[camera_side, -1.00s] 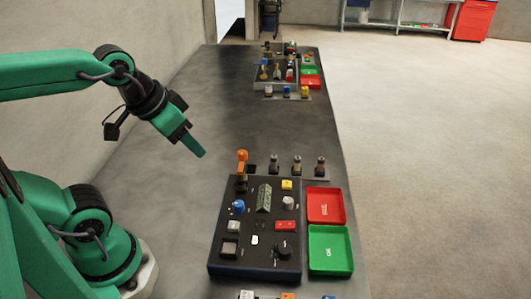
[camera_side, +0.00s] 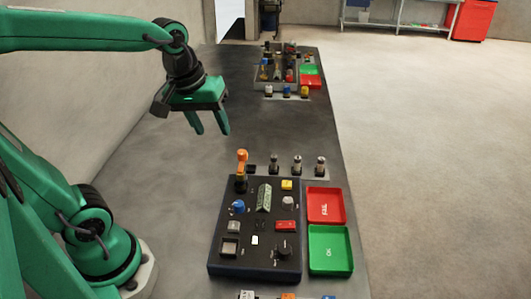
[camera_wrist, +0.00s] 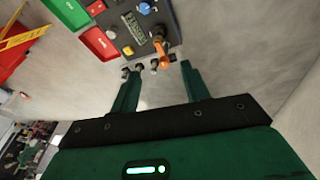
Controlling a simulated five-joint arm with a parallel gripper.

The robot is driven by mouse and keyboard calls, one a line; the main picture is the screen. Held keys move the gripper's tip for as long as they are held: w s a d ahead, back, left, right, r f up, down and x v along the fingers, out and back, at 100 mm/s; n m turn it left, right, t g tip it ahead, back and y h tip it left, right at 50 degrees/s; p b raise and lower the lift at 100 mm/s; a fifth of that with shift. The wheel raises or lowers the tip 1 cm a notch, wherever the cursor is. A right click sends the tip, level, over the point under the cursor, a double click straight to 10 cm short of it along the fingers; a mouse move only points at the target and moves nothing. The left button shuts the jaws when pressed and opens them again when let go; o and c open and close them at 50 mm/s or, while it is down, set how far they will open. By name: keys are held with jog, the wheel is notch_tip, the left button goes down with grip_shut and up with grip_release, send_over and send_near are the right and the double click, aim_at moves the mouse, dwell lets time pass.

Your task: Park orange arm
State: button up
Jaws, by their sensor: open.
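The orange arm (camera_side: 241,159) is an orange-topped lever standing at the far left corner of the near black control panel (camera_side: 230,266). In the wrist view the orange arm (camera_wrist: 161,52) shows just beyond and between my fingertips, at the panel's corner. My gripper (camera_side: 212,131) is open and empty, above the table and behind the panel, apart from the orange arm. In the wrist view my gripper (camera_wrist: 158,68) shows two spread green fingers with nothing between them.
Several dark-based knobs (camera_side: 297,165) stand in a row behind the panel. A red FAIL tray (camera_side: 343,207) and a green OK tray (camera_side: 350,254) lie right of it. A second panel (camera_side: 262,84) stands at the far end. The table between is clear.

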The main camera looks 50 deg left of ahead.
aim_at(242, 152)
jog(key=w+a+f+n+g, duration=0.1)
jog(key=w+n, duration=0.2)
jog(key=w+a+f+n+g, duration=0.1)
jog(key=w+f+n, duration=0.1)
jog(key=w+n, duration=0.2)
jog(key=w+a+f+n+g, duration=0.1)
jog(key=w+f+n, duration=0.1)
jog(key=w+n, duration=0.1)
jog(key=shift+w+a+f+n, duration=0.15)
jog(key=shift+a+n, duration=0.15)
jog(key=shift+n, duration=0.2)
jog(key=shift+f, duration=0.1)
jog(key=shift+f, duration=3.8)
jog(key=c, duration=1)
